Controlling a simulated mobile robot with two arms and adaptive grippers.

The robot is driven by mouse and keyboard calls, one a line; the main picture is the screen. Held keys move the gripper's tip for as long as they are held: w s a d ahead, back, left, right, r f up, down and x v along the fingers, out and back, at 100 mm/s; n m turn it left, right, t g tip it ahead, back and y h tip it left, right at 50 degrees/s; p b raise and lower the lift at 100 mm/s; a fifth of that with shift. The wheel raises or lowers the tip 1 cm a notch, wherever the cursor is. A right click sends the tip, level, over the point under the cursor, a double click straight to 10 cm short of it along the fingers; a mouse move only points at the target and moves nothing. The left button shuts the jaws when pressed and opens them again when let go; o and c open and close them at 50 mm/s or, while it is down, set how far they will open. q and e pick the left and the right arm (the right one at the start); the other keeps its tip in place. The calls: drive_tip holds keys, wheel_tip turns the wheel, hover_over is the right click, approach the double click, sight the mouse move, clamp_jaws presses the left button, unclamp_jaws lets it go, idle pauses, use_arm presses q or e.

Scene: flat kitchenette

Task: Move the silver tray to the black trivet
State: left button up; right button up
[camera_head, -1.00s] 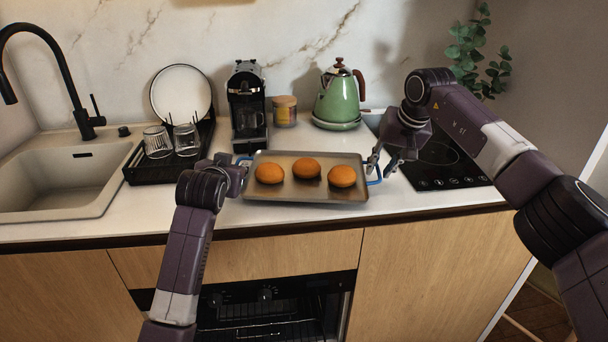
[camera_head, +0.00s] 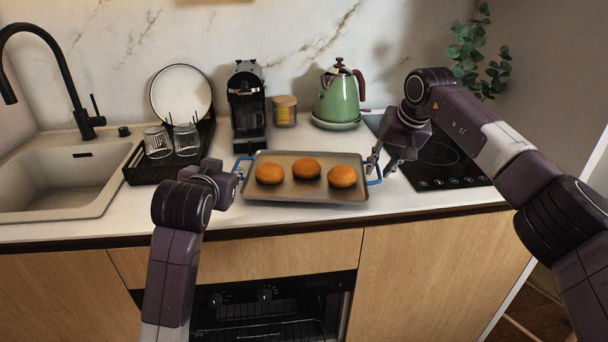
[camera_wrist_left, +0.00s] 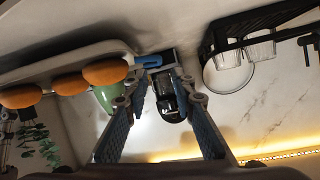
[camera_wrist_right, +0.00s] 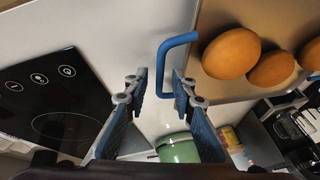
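The silver tray (camera_head: 308,191) lies on the white counter with three orange-brown buns on it. It has a blue handle at each end. My left gripper (camera_head: 234,178) is open at the left handle (camera_head: 240,162); in the left wrist view that handle (camera_wrist_left: 149,62) shows just past the parted fingertips. My right gripper (camera_head: 380,166) is open at the right handle (camera_head: 377,176); in the right wrist view that handle (camera_wrist_right: 163,62) reaches toward the gap between the fingertips. Neither gripper is closed on a handle. I cannot make out a black trivet.
A black cooktop (camera_head: 437,166) lies right of the tray. Behind stand a coffee machine (camera_head: 247,105), a jar (camera_head: 285,111) and a green kettle (camera_head: 339,99). A dish rack (camera_head: 150,174) with glasses and the sink (camera_head: 60,181) are at left.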

use_arm(q)
drive_tip(key=v, duration=0.3)
drive_tip(key=shift+s+r, duration=0.1)
drive_tip(key=shift+s, duration=0.1)
use_arm(e)
drive_tip(key=v, duration=1.2)
